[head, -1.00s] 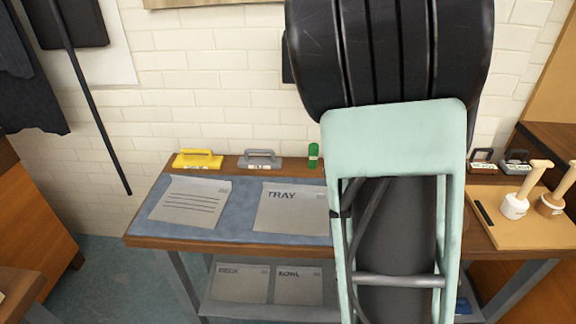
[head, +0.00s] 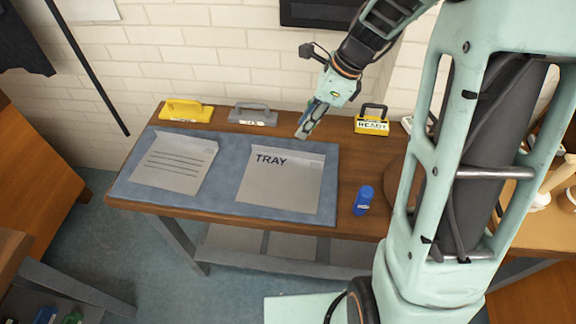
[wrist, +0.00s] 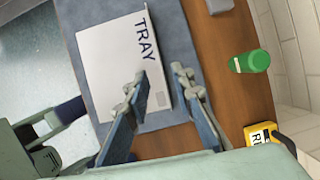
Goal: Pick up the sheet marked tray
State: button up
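The sheet marked TRAY (head: 280,185) is a pale grey flat sheet with dark lettering along its far edge. It lies on the blue mat (head: 226,185) on the wooden bench. It also shows in the wrist view (wrist: 115,70), with the lettering running along its right side. My gripper (head: 303,132) is just beyond the sheet's far edge in the head view. In the wrist view my gripper (wrist: 159,76) has its two fingers apart with nothing between them; one overlaps the sheet's lower right corner, the other is over the mat. Height above the bench is unclear.
A lined sheet (head: 175,163) lies left on the mat. A yellow-handled block (head: 187,111), a grey one (head: 253,116) and a READY block (head: 371,122) stand along the back. A green bottle (wrist: 249,62) and a blue bottle (head: 363,200) are on the bare wood.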

aim_at(282, 177)
jog(key=x, duration=0.4)
jog(key=shift+s+a+f+b, duration=0.1)
jog(key=shift+s+f+b, duration=0.05)
jog(key=shift+b, duration=0.15)
jog(key=shift+b+x, duration=0.4)
jog(key=shift+x, duration=2.65)
jog(key=shift+c, duration=0.2)
grip_shut()
